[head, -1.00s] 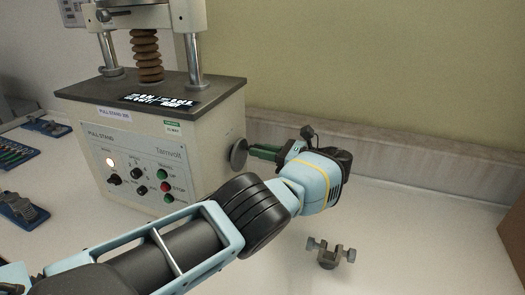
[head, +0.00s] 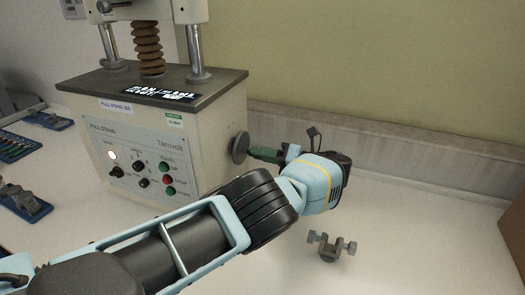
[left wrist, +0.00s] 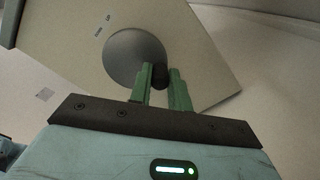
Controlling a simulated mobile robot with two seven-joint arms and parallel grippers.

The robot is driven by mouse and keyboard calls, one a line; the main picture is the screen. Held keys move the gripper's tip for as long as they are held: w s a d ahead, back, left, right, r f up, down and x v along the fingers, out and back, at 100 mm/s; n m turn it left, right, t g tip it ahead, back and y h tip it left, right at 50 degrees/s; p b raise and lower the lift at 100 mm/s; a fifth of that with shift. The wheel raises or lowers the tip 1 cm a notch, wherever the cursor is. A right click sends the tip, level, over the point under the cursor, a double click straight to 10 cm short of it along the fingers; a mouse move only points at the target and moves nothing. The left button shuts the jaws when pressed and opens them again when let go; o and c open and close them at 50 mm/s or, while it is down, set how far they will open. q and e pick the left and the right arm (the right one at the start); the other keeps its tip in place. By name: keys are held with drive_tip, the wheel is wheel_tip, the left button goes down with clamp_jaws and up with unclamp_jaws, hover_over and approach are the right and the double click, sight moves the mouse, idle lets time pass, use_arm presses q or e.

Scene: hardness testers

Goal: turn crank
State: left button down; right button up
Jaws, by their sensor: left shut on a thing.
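The crank is a grey disc (head: 240,148) on the right side wall of the pull stand (head: 150,130). It also shows in the left wrist view (left wrist: 130,55), with a short dark handle (left wrist: 160,77) standing out near its rim. My left gripper (head: 257,153) reaches the disc from the right. Its green fingers (left wrist: 163,88) are shut on the dark handle, one on each side. The gripper hides the handle in the head view. My right gripper is not in view.
A small grey clamp with two screws (head: 331,247) lies on the white bench in front of my left gripper. Blue trays with parts (head: 24,203) lie at the left. A brown box (head: 517,230) stands at the right edge. The bench between clamp and box is clear.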

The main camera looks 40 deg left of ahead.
use_arm(q)
drive_tip(key=shift+s+f+m, duration=0.2)
drive_tip(key=shift+m, duration=0.6)
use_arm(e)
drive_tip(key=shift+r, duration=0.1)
use_arm(q)
drive_tip(key=shift+d, duration=0.1)
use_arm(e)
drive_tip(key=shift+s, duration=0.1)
use_arm(q)
drive_tip(key=c, duration=1.3)
unclamp_jaws()
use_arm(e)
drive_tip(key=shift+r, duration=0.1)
